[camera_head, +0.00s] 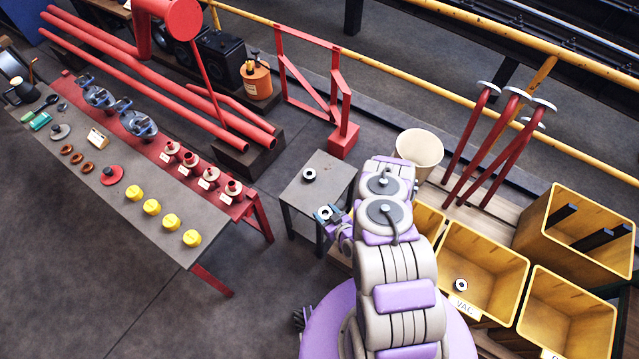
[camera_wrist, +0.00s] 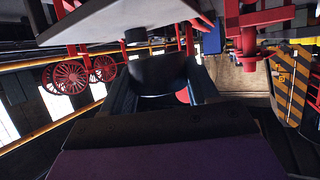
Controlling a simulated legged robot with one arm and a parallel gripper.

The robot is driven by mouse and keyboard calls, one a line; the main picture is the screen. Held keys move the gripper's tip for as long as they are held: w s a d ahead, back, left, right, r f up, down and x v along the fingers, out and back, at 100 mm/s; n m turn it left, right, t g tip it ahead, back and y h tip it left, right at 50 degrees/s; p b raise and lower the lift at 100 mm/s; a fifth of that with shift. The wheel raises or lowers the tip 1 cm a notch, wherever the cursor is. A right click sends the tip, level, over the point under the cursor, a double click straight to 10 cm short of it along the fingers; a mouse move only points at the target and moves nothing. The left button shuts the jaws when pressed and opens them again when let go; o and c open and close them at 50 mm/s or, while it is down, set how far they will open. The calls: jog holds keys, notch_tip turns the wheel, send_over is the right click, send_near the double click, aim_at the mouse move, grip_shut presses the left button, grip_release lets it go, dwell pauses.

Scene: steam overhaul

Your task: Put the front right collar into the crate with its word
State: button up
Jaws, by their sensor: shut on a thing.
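My gripper (camera_head: 326,213) is shut on a small pale ring-shaped collar (camera_head: 325,212) beside the front edge of the small grey stand. In the wrist view a dark round piece (camera_wrist: 160,72) sits between the two fingers. A second collar (camera_head: 309,174) lies on the stand's top (camera_head: 325,168). A third collar (camera_head: 461,285) lies inside the yellow crate (camera_head: 487,243) whose label (camera_head: 464,307) seems to read VAC. The open crate to its right (camera_head: 570,305) looks empty; its label is cut off. Another yellow crate (camera_head: 427,218) is mostly hidden behind my arm.
A long bench (camera_head: 150,172) at left holds yellow knobs, red fittings and tools. A cream bucket (camera_head: 419,148) and red levers (camera_head: 490,140) stand behind the crates. A larger yellow crate (camera_head: 575,225) holds dark bars. Open floor (camera_head: 240,300) lies between bench and stand.

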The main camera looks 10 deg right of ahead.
jog(key=shift+s+a+f, duration=0.3)
jog(key=shift+s+f, duration=0.25)
jog(key=shift+s, duration=0.2)
jog(key=b, duration=0.3)
send_over(322, 192)
jog(key=shift+w+f, duration=0.1)
jog(key=shift+f, duration=0.65)
jog(key=shift+f+b, duration=0.55)
jog(key=shift+f, duration=1.15)
jog(key=shift+f, duration=0.15)
jog(key=o, duration=1.4)
jog(key=shift+o, duration=0.2)
